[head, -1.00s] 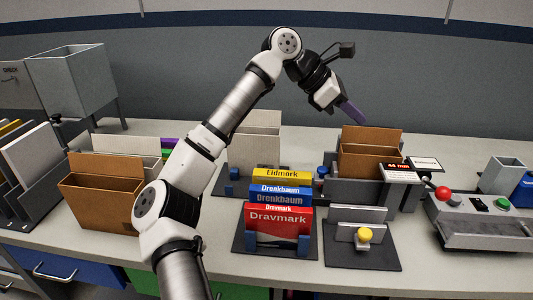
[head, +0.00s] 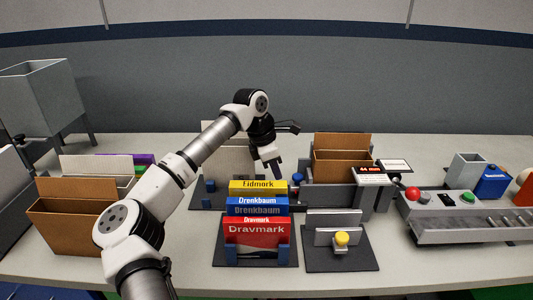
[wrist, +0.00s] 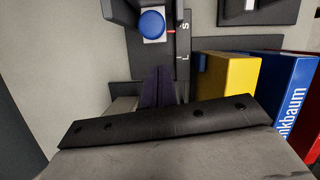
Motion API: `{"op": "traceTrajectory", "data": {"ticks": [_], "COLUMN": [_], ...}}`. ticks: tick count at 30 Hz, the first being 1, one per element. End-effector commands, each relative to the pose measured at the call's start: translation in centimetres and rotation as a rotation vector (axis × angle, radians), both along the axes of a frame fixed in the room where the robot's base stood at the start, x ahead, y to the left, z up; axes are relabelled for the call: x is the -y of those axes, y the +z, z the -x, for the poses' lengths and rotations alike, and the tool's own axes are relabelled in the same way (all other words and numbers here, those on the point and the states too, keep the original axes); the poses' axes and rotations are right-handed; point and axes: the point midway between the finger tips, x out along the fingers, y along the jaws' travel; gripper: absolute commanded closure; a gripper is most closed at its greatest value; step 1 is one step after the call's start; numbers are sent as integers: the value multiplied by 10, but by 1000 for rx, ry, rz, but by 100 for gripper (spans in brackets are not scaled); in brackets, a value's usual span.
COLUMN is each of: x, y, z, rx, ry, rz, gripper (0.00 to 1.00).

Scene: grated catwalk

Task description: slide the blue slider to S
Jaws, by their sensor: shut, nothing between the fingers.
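The blue slider (wrist: 152,24) is a round blue knob on a pale block at the top of the wrist view. A red pointer (wrist: 170,31) sticks out from it toward a dark scale (wrist: 183,45) marked S and L. The pointer sits close to the S. In the head view the blue knob (head: 298,179) shows left of the grey holder with cardboard. My gripper (head: 279,172) is just left of the knob there. In the wrist view its dark purple fingers (wrist: 158,82) are together, empty and apart from the knob. Their contact with anything below is unclear.
A rack of yellow, blue and red boxes (head: 257,232) stands in front of my gripper. Brown cardboard (head: 341,166) in a grey holder (head: 371,203) is to the right. A yellow-knobbed fixture (head: 342,239) and a control box (head: 470,223) stand further right.

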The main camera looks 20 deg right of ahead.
Motion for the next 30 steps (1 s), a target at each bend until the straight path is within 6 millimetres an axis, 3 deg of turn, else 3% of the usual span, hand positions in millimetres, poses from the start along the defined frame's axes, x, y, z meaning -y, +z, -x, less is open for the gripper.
{"op": "traceTrajectory", "data": {"ticks": [6, 18, 24, 30], "x": [23, 26, 42, 43], "y": [-1, -3, -6, -5], "z": [3, 3, 7, 7], "rx": [0, 0, 0, 0], "ry": [0, 0, -1, 0], "rz": [1, 1, 0, 3], "gripper": [100, 100, 100, 100]}}
